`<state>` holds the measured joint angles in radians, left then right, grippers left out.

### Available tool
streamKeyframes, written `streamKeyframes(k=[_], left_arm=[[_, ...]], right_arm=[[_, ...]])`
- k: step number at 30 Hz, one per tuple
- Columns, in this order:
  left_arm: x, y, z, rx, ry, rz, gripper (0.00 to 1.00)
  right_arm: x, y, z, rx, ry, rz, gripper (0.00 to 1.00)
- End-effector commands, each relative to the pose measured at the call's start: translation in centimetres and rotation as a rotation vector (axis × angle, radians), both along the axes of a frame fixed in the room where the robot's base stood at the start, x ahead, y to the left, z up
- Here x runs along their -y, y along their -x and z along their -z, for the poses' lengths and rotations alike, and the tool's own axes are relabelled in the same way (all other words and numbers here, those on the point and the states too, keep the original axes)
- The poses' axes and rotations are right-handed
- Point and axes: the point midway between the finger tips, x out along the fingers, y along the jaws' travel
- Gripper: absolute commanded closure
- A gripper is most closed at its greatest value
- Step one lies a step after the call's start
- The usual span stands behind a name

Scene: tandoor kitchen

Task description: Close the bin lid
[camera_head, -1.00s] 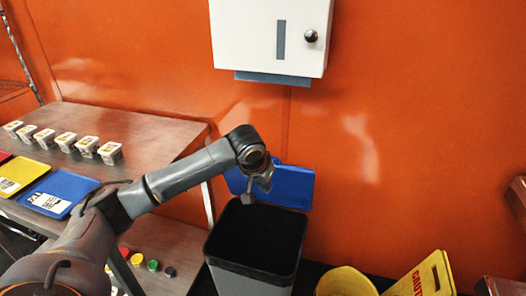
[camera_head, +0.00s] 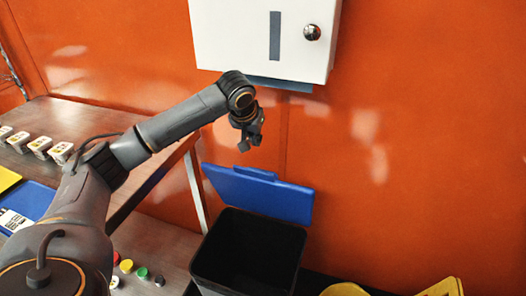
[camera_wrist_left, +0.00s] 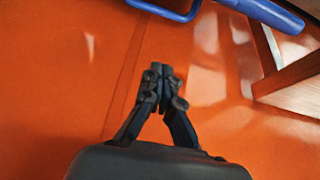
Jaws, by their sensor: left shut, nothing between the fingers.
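The bin (camera_head: 250,250) is a dark, open-topped container at the lower middle of the head view. Its blue lid (camera_head: 260,195) stands raised behind the opening, near the orange wall. My left gripper (camera_head: 250,143) is shut and empty, above the lid and apart from it in the picture. In the left wrist view the shut fingers (camera_wrist_left: 163,75) show against the orange wall, with part of a blue edge (camera_wrist_left: 265,12) at the top. My right gripper is not in view.
A white wall cabinet (camera_head: 262,38) hangs above the gripper. A metal table (camera_head: 95,112) with small containers stands at left, and colored round items (camera_head: 142,273) lie on its lower shelf. Something yellow (camera_head: 345,289) is at the bottom right.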

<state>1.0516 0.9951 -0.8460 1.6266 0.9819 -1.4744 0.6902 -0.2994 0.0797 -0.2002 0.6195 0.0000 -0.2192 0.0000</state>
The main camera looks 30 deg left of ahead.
Motion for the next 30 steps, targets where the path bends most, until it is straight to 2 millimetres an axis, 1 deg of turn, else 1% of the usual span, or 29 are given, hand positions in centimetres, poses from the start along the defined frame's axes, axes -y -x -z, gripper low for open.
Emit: streamKeyframes(k=[5,8,15,20,24,30], left_arm=[[-0.1,-0.4,1.0,-0.003,0.000,0.000,1.00],[-0.3,-1.1,2.4,-0.004,0.001,-0.001,1.00],[-0.7,-3.3,6.6,-0.003,0.000,0.000,1.00],[-1.0,-4.6,9.0,-0.003,0.000,0.000,1.00],[-0.8,-2.9,9.1,-0.001,-0.004,0.003,1.00],[-0.4,-1.2,9.4,-0.002,-0.003,0.002,1.00]], right_arm=[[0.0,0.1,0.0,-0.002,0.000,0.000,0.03],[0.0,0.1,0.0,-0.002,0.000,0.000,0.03],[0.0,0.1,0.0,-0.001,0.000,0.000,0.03],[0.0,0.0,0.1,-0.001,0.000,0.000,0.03],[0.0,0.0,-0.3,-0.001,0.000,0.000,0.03],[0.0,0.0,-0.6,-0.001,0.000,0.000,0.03]])
